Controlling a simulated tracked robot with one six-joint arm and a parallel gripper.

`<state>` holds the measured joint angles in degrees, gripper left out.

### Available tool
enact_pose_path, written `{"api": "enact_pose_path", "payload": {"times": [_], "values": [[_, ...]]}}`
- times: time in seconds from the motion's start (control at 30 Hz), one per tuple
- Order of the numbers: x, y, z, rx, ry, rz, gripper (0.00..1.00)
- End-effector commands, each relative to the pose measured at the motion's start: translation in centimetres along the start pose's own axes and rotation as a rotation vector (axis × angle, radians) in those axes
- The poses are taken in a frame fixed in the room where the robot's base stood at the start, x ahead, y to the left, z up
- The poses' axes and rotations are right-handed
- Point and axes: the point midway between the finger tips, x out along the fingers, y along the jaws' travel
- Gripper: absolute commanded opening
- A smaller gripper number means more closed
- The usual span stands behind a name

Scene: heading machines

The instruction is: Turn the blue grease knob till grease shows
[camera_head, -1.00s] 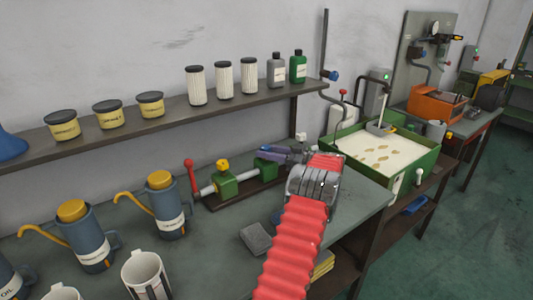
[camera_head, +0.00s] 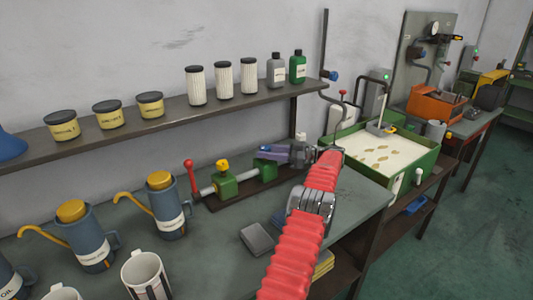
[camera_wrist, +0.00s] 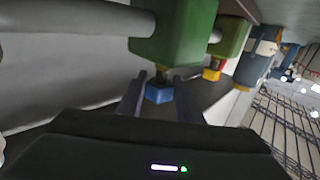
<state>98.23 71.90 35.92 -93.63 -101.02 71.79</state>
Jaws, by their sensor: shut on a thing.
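The blue grease knob (camera_wrist: 159,93) sits on a short stem at the green block (camera_wrist: 172,38) in the wrist view. My gripper (camera_wrist: 160,78) has one finger on each side of the knob and is shut on it. In the head view my gripper (camera_head: 268,152) reaches in from the right over the green block (camera_head: 265,170) at the rod's right end. A second green block (camera_head: 227,184) carries a yellow knob (camera_head: 222,164), also seen in the wrist view (camera_wrist: 211,74).
A red-topped lever (camera_head: 190,175) stands at the rod's left end. Blue-grey oil cans (camera_head: 167,210) and a white mug (camera_head: 146,274) are to the left. A grey block (camera_head: 257,238) lies in front. A shelf (camera_head: 160,115) runs above, and a green tank (camera_head: 405,168) is at right.

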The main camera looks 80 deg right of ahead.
Motion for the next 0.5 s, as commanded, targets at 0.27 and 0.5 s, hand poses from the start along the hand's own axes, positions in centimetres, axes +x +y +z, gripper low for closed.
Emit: {"api": "enact_pose_path", "payload": {"times": [0.27,0.5], "values": [[0.35,-0.23,-0.05,0.001,0.002,-0.012,0.10],[0.23,-0.16,-0.04,0.000,0.001,-0.008,0.46]]}}
